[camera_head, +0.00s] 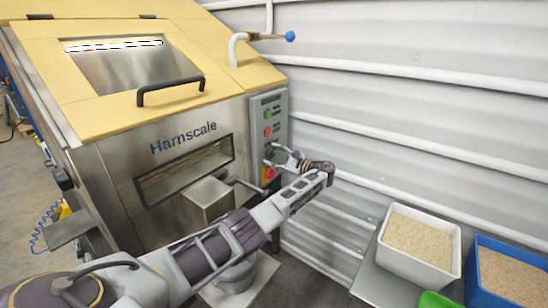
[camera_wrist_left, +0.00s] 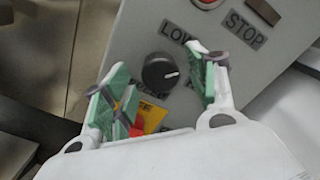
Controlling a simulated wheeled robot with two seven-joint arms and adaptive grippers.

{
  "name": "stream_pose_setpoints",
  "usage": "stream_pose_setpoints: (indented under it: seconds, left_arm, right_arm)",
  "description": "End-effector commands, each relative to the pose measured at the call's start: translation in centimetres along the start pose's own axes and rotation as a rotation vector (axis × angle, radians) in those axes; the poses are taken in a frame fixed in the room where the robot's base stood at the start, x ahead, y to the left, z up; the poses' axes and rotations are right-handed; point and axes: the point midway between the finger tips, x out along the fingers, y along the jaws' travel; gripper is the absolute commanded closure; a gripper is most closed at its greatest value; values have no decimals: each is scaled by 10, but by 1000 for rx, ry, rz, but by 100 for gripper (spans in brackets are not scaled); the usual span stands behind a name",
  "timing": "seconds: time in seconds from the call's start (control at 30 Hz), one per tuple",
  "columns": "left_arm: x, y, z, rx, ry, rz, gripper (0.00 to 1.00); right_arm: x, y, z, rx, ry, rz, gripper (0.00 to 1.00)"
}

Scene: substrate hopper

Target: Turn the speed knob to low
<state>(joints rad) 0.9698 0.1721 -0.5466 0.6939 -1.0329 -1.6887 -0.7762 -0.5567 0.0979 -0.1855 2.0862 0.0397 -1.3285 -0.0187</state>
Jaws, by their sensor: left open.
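The speed knob (camera_wrist_left: 159,71) is a round black dial with a white pointer mark towards the right in the left wrist view. The LOW label (camera_wrist_left: 177,33) is printed just above it there. Another label beside the knob is partly covered by a finger. My left gripper (camera_wrist_left: 157,84) is open, with its green-padded fingers on either side of the knob. I cannot tell whether they touch it. In the head view my left gripper (camera_head: 276,158) is at the lower part of the grey control panel (camera_head: 277,102), and the knob cannot be made out. My right gripper is not in view.
The panel carries a green button (camera_head: 267,114) and a red button (camera_head: 267,132) above my gripper. A yellow-and-red switch (camera_wrist_left: 150,118) is close below the knob. The steel hopper (camera_head: 110,165) stands left. A white bin (camera_head: 384,247) and blue bin (camera_head: 472,290) stand right.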

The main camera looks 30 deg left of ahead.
Motion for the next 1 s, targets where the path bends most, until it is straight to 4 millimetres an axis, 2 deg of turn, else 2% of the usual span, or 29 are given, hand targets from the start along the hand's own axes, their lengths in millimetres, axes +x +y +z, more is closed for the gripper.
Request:
stream_pose_setpoints:
  seconds: [0.4,0.77,1.0]
  left_arm:
    - [6,0,0,0,0,0,42]
    - [5,0,0,0,0,1,87]
    - [5,0,0,-11,0,1,88]
  right_arm:
    - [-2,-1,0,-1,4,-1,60]
    - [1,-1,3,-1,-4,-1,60]
    - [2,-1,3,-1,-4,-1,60]
